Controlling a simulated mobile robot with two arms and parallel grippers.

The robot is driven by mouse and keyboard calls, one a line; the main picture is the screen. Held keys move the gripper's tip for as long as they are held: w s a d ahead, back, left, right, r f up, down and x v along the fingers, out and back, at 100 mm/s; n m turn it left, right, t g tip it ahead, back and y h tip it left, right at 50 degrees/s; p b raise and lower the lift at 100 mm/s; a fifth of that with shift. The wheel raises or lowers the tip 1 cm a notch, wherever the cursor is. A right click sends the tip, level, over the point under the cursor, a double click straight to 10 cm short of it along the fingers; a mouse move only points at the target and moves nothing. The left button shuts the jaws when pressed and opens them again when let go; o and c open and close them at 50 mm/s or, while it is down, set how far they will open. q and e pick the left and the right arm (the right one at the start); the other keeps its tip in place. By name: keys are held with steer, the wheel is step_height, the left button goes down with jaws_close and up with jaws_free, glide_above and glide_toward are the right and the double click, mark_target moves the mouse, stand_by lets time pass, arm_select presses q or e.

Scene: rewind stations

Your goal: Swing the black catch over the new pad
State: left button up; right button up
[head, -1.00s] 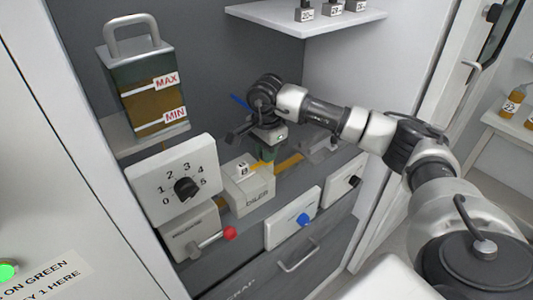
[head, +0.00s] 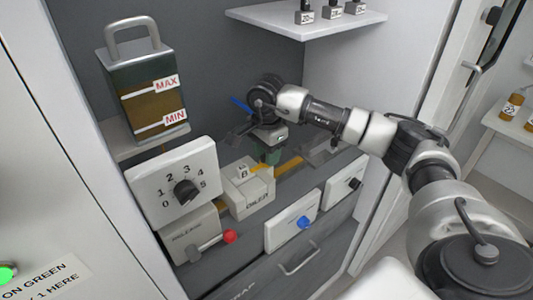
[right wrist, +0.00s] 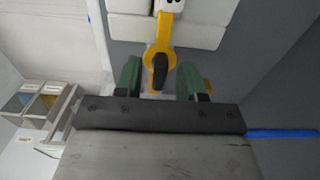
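My right gripper (head: 270,157) points down behind the white oiler box (head: 252,197) in the head view. In the right wrist view its two green fingers (right wrist: 160,82) are apart. A small black catch (right wrist: 160,71) shows between them, with a gap on each side, over a yellow ring-shaped part (right wrist: 150,52). The catch is hidden by my gripper in the head view. I cannot make out the new pad in either view. My left gripper is out of view.
A dial panel (head: 148,180), a release box with a red knob (head: 229,237), a blue-knob panel (head: 285,232) and a black-knob panel (head: 333,195) stand in front. A tank (head: 130,85) is at the left. A shelf (head: 280,17) hangs above.

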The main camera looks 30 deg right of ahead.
step_height(320, 180, up, 10)
steer(key=b, duration=0.1)
steer(key=shift+r, duration=0.15)
steer(key=shift+s, duration=0.1)
stand_by(0.5)
